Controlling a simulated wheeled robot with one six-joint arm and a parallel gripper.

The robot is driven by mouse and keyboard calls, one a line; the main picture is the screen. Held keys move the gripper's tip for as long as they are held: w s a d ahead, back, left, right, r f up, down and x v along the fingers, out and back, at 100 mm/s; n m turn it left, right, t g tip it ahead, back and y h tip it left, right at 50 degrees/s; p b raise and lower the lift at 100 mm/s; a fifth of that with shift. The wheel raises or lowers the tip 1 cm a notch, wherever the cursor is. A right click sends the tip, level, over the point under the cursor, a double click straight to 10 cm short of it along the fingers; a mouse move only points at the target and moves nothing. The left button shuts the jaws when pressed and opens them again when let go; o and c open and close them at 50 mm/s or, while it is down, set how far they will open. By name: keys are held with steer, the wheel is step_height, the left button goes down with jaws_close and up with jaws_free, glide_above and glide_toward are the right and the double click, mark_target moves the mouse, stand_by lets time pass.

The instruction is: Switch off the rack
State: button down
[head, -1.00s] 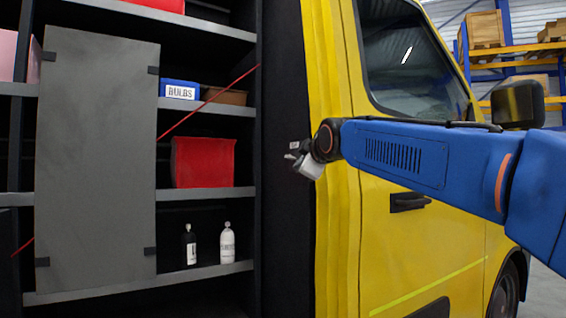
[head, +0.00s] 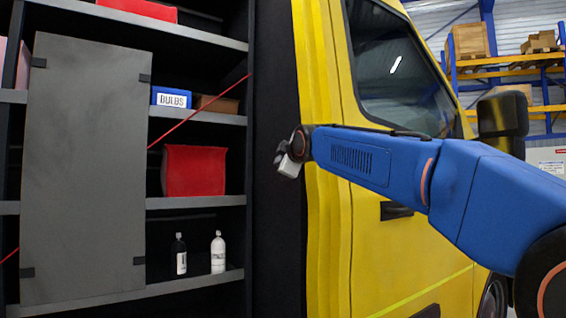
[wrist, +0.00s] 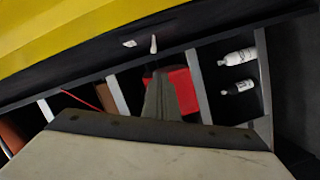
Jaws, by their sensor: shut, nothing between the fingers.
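A small pale lever (wrist: 153,44) sticks out from a black upright panel (wrist: 200,38) in the wrist view, beside a small white label (wrist: 130,43). I take the lever for the rack's switch; its on or off position cannot be told. In the head view the black panel (head: 276,80) stands between the shelves and the yellow van; lever and label do not show there. My gripper (head: 281,160) is in front of this panel, shut and empty. In the wrist view its fingers (wrist: 158,78) point towards the lever, seemingly apart from it.
The shelf rack (head: 200,201) holds a red bin (head: 194,170), a blue bulbs box (head: 171,97), a brown box (head: 216,104) and two bottles (head: 218,252). A grey panel (head: 85,170) and a red strap (head: 205,108) cross its front. The yellow van (head: 335,225) stands close at right.

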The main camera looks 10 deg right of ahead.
steer(key=w+d+f, duration=0.2)
steer(key=w, duration=0.5)
steer(key=shift+w+d+f, duration=0.15)
steer(key=shift+d+f, duration=0.05)
steer(key=shift+d, duration=0.2)
steer(key=shift+d+f, duration=0.1)
steer(key=shift+w+d+f+n, duration=0.1)
steer(key=shift+d+n, duration=0.05)
steer(key=shift+n, duration=0.25)
